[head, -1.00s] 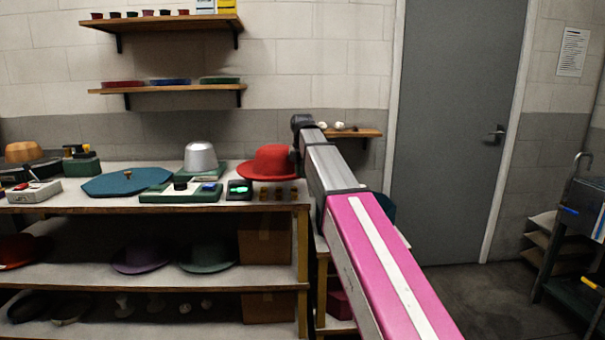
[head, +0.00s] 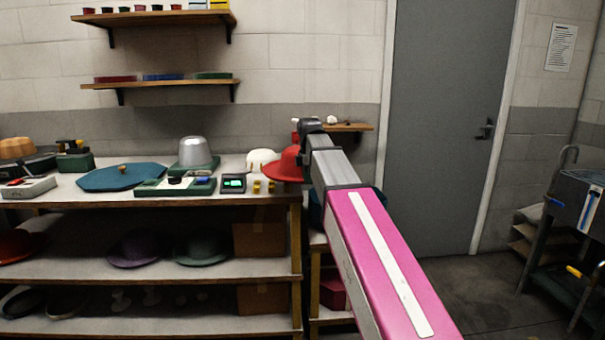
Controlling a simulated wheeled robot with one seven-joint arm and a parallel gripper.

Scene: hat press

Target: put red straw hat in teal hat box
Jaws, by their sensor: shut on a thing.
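The red straw hat (head: 284,168) is at the right end of the bench, partly hidden behind my arm. My gripper (head: 301,150) is shut on its right side, with the fingertips mostly hidden by the wrist. The hat looks level, with its brim out past the bench's right edge. A teal octagonal lid (head: 120,178) with a small wooden knob lies on the bench at left. A teal box (head: 315,212), seen only in part behind my arm, stands on a lower stand right of the bench.
A white dome (head: 262,160) stands beside the hat on the bench (head: 180,200), near a metal dome (head: 192,152), a small green-lit device (head: 233,183) and small yellow blocks. A small wall shelf (head: 352,127) is behind my arm. A wheeled cart stands at right.

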